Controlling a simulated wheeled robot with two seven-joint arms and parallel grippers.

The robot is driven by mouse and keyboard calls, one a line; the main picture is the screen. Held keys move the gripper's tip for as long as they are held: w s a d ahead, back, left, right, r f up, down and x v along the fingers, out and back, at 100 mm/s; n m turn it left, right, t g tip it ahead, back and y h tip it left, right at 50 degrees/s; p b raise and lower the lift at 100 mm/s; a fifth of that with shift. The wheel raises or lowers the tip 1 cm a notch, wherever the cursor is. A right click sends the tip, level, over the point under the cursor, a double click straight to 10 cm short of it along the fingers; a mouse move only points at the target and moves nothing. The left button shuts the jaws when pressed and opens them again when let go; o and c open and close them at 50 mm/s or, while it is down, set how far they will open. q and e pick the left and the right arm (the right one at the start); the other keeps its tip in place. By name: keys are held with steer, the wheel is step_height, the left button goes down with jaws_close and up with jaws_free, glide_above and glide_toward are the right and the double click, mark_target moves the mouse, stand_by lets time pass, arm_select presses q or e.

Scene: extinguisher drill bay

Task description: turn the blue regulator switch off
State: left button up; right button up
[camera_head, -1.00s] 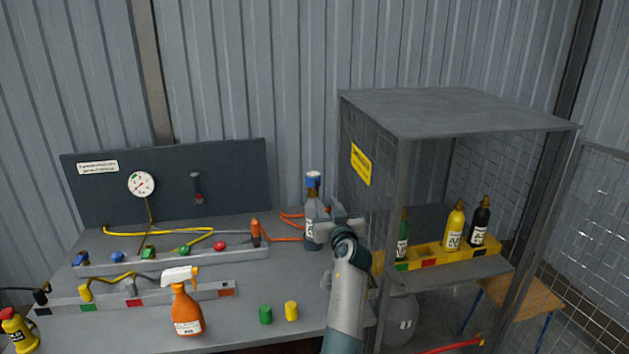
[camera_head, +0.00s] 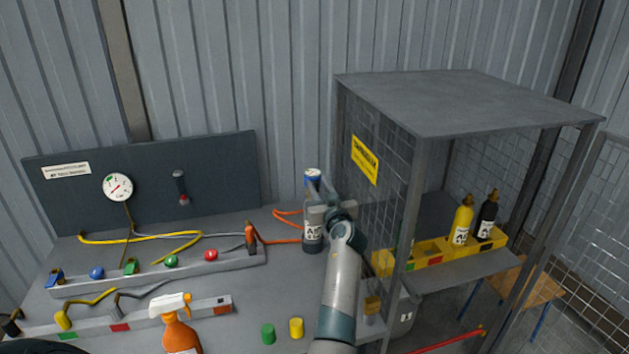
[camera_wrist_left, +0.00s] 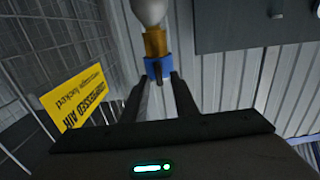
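A grey bottle (camera_head: 313,232) with a white label stands upright on the bench, with a blue top (camera_head: 313,178). In the left wrist view its brass neck (camera_wrist_left: 154,42) and blue collar (camera_wrist_left: 157,68) show upside down. My left gripper (camera_head: 322,190) is at the bottle's top; in its wrist view the fingers (camera_wrist_left: 158,84) are apart, with the blue collar at their tips. I cannot tell whether they touch it. A round blue knob (camera_head: 96,272) sits on the grey rail (camera_head: 190,271) at left, far from the gripper. My right gripper is not visible.
A mesh cage (camera_head: 420,200) stands just right of my left arm, holding yellow (camera_head: 462,226) and black (camera_head: 487,220) bottles. An orange hose (camera_head: 285,240) lies left of the grey bottle. Green (camera_head: 268,334) and yellow (camera_head: 296,328) caps and a spray bottle (camera_head: 178,335) are in front.

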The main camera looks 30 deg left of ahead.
arm_select(q)
steer(key=shift+r, duration=0.1)
steer(key=shift+c, duration=1.1)
jaws_close()
